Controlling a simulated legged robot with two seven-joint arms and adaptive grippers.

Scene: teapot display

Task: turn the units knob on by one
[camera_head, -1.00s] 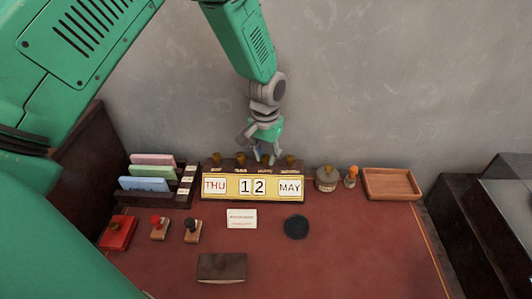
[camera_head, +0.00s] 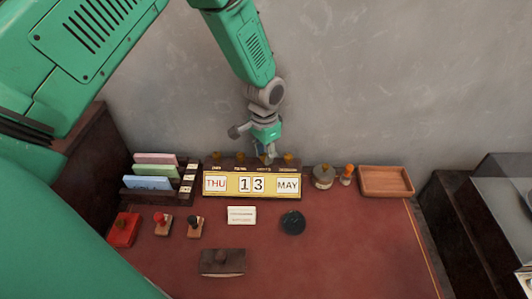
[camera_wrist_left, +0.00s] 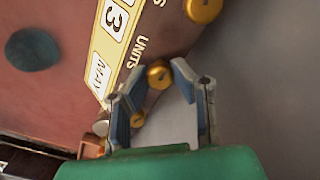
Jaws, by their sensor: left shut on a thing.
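The desk calendar (camera_head: 252,196) stands at the back of the desk and reads THU 13 MAY. It has a row of brass knobs along its top. My left gripper (camera_head: 268,156) comes down from above onto the units knob, the third from the left, and mostly hides it in the head view. In the left wrist view, the units knob (camera_wrist_left: 160,74) sits between the fingertips of the left gripper (camera_wrist_left: 162,72), beside the UNITS label, and the gripper is shut on it. My right gripper is out of view.
Another brass knob (camera_head: 289,160) is close on the right of the gripper. A round pot (camera_head: 324,178), an orange-topped stamp (camera_head: 346,175) and a wooden tray (camera_head: 386,181) stand to the right. A card rack (camera_head: 160,194) is on the left. The wall (camera_head: 380,80) is close behind.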

